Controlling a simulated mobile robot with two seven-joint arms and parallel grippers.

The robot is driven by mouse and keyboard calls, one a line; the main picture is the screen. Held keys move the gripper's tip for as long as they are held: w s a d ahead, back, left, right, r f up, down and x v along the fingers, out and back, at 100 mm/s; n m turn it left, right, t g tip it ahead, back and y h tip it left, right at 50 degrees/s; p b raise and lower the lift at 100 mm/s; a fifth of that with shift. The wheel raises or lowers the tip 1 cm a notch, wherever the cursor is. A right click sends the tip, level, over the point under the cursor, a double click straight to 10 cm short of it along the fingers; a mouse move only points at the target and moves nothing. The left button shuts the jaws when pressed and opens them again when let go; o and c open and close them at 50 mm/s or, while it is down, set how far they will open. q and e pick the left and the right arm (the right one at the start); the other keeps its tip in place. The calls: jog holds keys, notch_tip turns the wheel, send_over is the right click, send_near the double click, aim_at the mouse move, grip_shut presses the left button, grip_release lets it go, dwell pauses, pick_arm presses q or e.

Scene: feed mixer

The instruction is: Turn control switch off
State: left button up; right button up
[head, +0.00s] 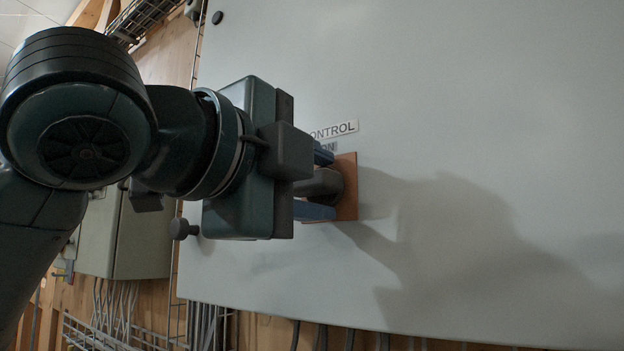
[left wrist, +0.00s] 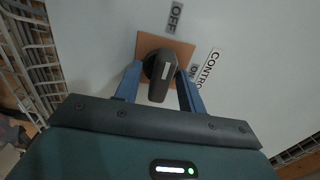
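The control switch has a dark grey knob (head: 325,183) on a square brown plate (head: 347,190), fixed to a large pale panel. In the left wrist view the knob (left wrist: 158,82) shows a short white mark on its face. The OFF label (left wrist: 176,17) is above the plate (left wrist: 183,50) there, and the ON label (left wrist: 195,71) is to its right. My left gripper (head: 320,183) is at the switch with its blue fingers spread on either side of the knob. In the left wrist view the fingers (left wrist: 158,80) stand apart, with narrow gaps beside the knob. My right gripper is out of view.
The pale panel (head: 480,100) is flat and clear to the right of the switch. A CONTROL label (head: 336,129) sits above the plate. A grey-green cabinet (head: 140,240) and cables are at the lower left, with a wire cable tray (head: 140,18) at the top left.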

pick_arm(q)
jog(key=shift+s, duration=0.1)
jog(key=shift+s+a, duration=0.2)
jog(key=shift+a, duration=0.05)
jog(key=b+v, duration=0.3)
jog(key=v, duration=0.9)
jog(key=shift+s, duration=0.2)
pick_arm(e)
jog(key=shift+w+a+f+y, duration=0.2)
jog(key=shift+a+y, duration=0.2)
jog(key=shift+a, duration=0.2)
pick_arm(q)
jog(key=shift+a, duration=0.1)
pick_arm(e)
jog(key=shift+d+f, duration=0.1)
